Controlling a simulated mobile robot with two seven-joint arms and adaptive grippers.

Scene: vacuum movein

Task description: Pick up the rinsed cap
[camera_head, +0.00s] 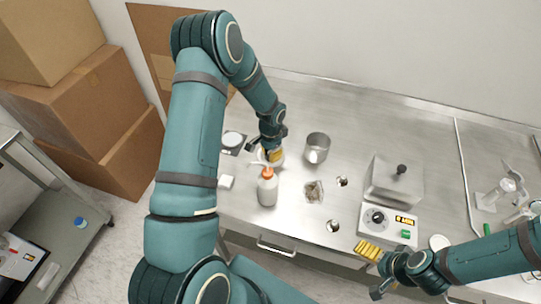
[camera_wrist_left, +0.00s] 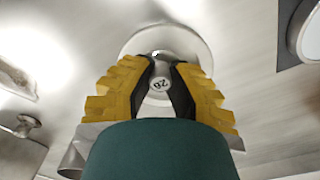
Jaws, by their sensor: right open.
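A small round silvery piece marked with digits, which looks like the cap (camera_wrist_left: 160,86), is over or in a shallow white dish (camera_wrist_left: 203,48) in the left wrist view. My left gripper (camera_wrist_left: 162,66) points down at the dish, with one black-padded finger on each side of the piece. I cannot tell whether the pads touch it. In the head view, the left gripper (camera_head: 271,154) covers most of the white dish (camera_head: 281,161), and the piece is hidden. My right gripper (camera_head: 366,251) is open, near the bench's front edge, below the metal box device.
Cardboard boxes (camera_head: 95,105) stand left.

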